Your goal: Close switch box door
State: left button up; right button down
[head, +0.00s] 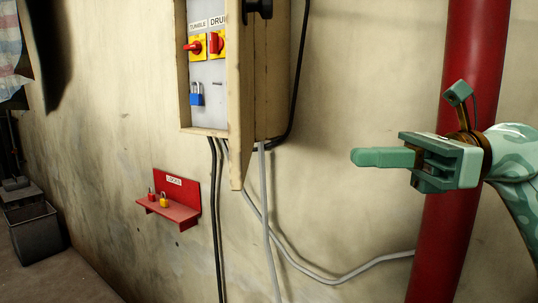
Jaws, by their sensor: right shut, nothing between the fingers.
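The switch box (259,100) is a cream metal box on the wall, left of centre at the top of the view. Its door (237,155) shows nearly edge-on at the front and stands open. Inside are red and yellow rotary switches (196,46) with labels above, and a blue padlock (196,97). The top of the box is out of the picture. My right gripper (357,157) is shut and empty, pointing left. It is to the right of the box and door, apart from both. My left gripper is not in view.
A thick red pipe (470,75) runs vertically at the right, behind my right arm. Black and grey cables (268,220) hang below the box. A red wall shelf (172,207) with small red and yellow padlocks is at lower left. A dark bin (33,232) stands at far left.

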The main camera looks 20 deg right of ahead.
aim_at(242, 158)
jog(key=p+x, duration=0.5)
jog(key=x, duration=0.7)
jog(key=shift+a+r, duration=0.15)
jog(key=shift+w+a+p, duration=0.2)
jog(key=shift+a+p, duration=0.15)
jog(key=shift+a, duration=0.15)
